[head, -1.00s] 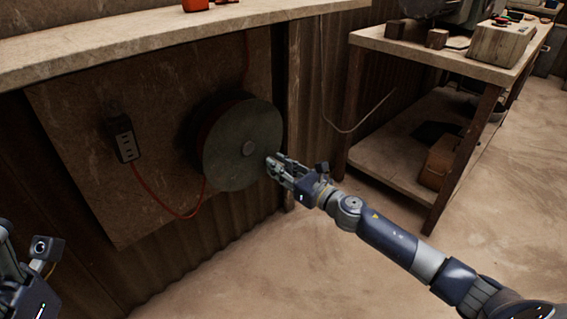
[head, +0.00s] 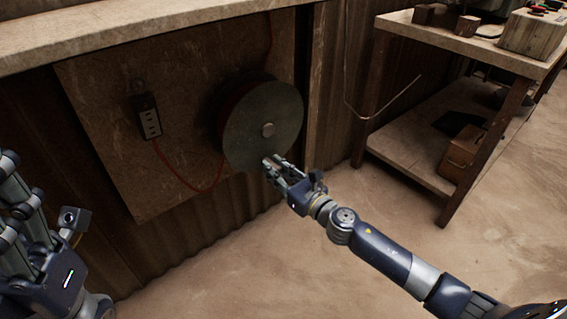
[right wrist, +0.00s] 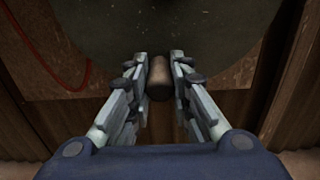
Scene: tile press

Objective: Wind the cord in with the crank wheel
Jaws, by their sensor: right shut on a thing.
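The crank wheel (head: 262,105) is a round grey-green disc with a pale hub, mounted on the brown board under the bench. A brown cylindrical handle (right wrist: 160,76) stands out from it. My right gripper (head: 271,163) is at the lower part of the wheel, below the hub, shut on this handle; in the right wrist view its fingers (right wrist: 160,72) flank the handle. The red cord (head: 183,180) hangs in a slack loop from the socket box (head: 149,122) to behind the wheel. My left gripper (head: 22,215) is at the left edge, away from the wheel, its fingertips unclear.
The bench top (head: 150,28) overhangs the board (head: 95,120). A wooden table (head: 425,30) with a lower shelf stands at the right, with a wooden box (head: 460,155) on the shelf. A thin grey cable (head: 347,75) hangs on the wall between. The floor in front is clear.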

